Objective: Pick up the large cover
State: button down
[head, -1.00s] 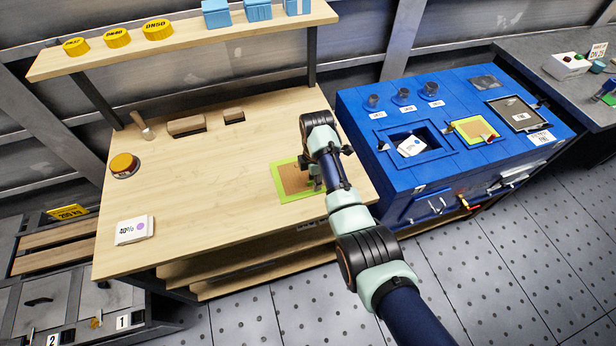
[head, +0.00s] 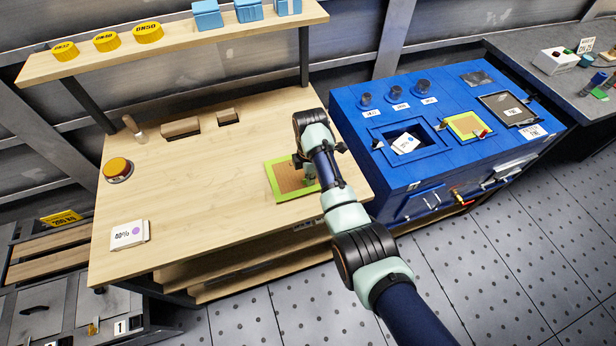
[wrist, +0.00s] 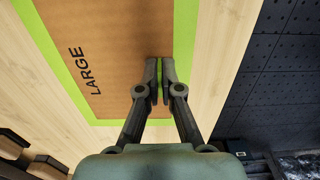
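A flat brown panel marked LARGE (wrist: 105,50) with a bright green border lies on the wooden bench; it also shows in the head view (head: 288,180). Whether the panel is the large cover or a marked place on the bench I cannot tell. My gripper (wrist: 160,75) points down over the panel's edge near a corner. Its two fingers are close together with a narrow gap between them. Whether something thin sits in that gap is unclear. In the head view my arm hides the panel's right part and most of the gripper.
The wooden bench (head: 200,210) holds a yellow-topped button (head: 117,168), a white card block (head: 129,235) and wooden blocks at the back. A shelf with yellow and blue items runs above. The blue cabinet (head: 385,185) stands to the right, with a black-framed panel (head: 508,110) on top.

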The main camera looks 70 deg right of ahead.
notch_tip(320, 180, up, 19)
jog(key=p, duration=0.8)
jog(key=shift+p, duration=0.35)
